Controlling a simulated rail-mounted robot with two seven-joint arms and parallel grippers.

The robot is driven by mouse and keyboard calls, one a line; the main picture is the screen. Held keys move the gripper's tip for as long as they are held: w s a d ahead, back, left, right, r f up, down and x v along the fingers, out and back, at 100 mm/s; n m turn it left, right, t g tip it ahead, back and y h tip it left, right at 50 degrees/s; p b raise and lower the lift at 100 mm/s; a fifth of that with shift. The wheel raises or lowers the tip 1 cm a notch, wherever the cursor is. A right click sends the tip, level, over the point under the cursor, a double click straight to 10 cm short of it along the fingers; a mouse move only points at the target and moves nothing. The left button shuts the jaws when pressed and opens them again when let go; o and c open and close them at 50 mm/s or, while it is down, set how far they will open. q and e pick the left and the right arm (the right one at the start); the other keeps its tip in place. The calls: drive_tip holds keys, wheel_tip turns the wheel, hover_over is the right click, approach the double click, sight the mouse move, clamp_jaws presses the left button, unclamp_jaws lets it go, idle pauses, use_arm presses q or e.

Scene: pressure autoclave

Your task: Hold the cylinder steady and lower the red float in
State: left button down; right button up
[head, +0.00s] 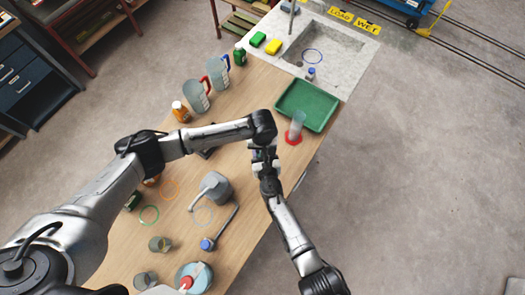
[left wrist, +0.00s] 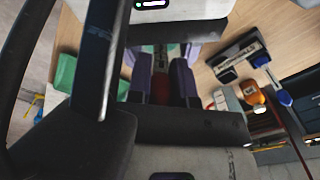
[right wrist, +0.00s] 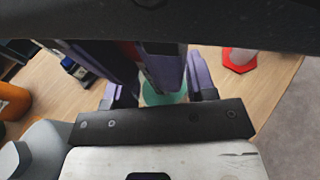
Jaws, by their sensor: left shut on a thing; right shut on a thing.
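My left gripper (head: 262,138) and right gripper (head: 266,168) meet over the table's right side, left one above. In the left wrist view my left gripper (left wrist: 160,85) is shut on a small red piece (left wrist: 160,90), which looks like the red float. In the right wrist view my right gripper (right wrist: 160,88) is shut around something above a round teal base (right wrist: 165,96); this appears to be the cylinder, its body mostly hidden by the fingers. Whether the float is inside the cylinder's mouth I cannot tell. A second, clear cylinder (head: 298,122) stands upright on a red base.
A green tray (head: 324,93) lies beside the sink (head: 335,50). Jugs (head: 195,96) and bottles (head: 180,111) line the back left edge. The table's right edge is close to my right arm.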

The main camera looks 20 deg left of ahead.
use_arm(q)
drive_tip(key=shift+f, duration=0.25)
drive_tip(key=c, duration=1.1)
unclamp_jaws()
drive_tip(key=shift+o, duration=0.8)
drive_tip(key=shift+r, duration=3.75)
use_arm(e)
drive_tip(key=o, duration=1.2)
drive_tip(key=shift+s, duration=0.1)
